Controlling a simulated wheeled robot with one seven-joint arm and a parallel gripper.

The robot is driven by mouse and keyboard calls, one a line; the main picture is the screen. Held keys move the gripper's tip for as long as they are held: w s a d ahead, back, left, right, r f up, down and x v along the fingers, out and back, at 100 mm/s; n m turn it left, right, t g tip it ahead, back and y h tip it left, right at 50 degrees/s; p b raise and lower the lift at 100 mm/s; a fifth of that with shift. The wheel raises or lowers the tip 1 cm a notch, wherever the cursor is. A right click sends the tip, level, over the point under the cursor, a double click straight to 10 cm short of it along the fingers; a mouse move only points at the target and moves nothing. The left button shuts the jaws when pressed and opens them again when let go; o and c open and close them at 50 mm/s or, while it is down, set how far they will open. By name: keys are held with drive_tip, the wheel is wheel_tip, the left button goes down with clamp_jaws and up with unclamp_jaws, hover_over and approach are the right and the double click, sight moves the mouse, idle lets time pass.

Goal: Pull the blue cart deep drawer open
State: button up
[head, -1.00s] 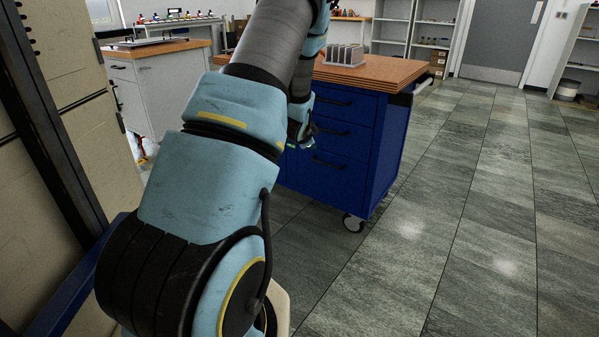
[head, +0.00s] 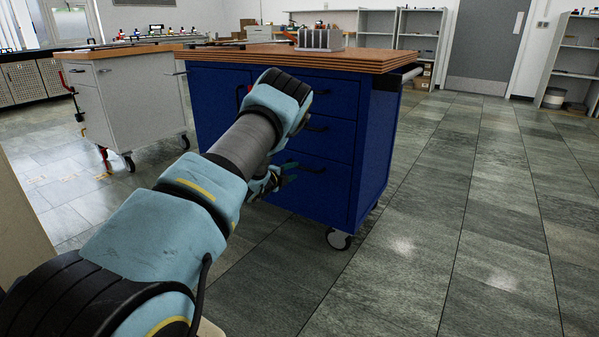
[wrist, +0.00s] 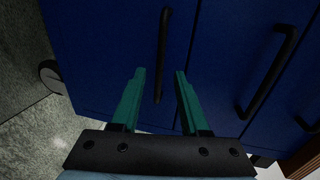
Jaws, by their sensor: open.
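The blue cart (head: 355,170) stands ahead with a wooden top. Its deep bottom drawer (head: 310,193) is shut, and its black bar handle (wrist: 162,50) runs lengthwise between my fingers in the wrist view. My gripper (head: 291,172) is open at the front of this drawer, with green fingers. In the wrist view, my gripper (wrist: 160,72) has one finger on each side of the handle's line. I cannot tell how deep the handle sits between them. The middle drawer's handle (wrist: 268,72) is to the right in the wrist view. My arm hides part of the cart front in the head view.
A grey rack (head: 320,38) stands on the cart top. A caster (head: 339,239) is under the cart's near corner. A white cabinet (head: 130,105) stands to the left. The tiled floor (head: 440,230) to the right is clear.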

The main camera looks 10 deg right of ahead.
sight(301, 168)
drive_tip(key=b+x, duration=0.1)
drive_tip(key=x, duration=0.5)
drive_tip(key=shift+w+d, duration=0.15)
drive_tip(key=shift+d, duration=0.05)
clamp_jaws()
idle(1.2)
